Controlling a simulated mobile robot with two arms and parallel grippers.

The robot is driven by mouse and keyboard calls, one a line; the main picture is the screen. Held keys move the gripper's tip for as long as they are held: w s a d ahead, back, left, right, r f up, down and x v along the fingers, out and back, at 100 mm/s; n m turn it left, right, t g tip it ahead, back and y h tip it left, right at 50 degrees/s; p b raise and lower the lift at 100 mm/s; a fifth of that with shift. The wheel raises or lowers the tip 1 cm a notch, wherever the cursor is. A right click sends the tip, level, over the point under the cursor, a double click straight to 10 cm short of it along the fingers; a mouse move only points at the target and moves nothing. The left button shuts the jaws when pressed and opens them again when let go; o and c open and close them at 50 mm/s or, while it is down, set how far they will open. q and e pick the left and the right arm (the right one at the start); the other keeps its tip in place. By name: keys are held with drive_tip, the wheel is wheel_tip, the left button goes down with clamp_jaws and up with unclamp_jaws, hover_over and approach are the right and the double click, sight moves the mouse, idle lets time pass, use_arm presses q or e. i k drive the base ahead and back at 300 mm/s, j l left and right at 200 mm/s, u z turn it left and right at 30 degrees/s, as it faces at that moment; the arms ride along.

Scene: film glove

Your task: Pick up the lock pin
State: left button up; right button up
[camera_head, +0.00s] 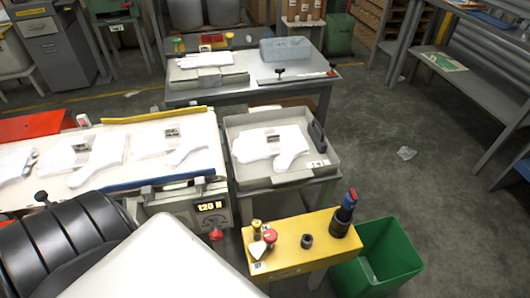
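A yellow stand (290,262) is at the bottom centre. Small parts are on its top: a yellow-topped piece (256,225), a red-knobbed piece (270,236), a short black cylinder (307,241) and a taller dark piece with a blue and red top (346,206). Another red knob (216,235) sticks out below the machine with the lit display (211,206). The pieces are too small for me to tell which one is the lock pin. Neither of my grippers can be made out in this view.
A grey tray (230,135) with white glove shapes stands behind the yellow stand. A green bin (390,257) is to its right. A white work surface (207,150) with more glove shapes is at left.

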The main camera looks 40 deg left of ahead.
sight(256, 224)
drive_tip(key=i+u, duration=0.1)
drive_tip(key=u, duration=0.25)
drive_tip(key=i+l+u, duration=0.1)
drive_tip(key=u, duration=0.25)
drive_tip(key=i+l+u, duration=0.1)
drive_tip(key=u, duration=0.2)
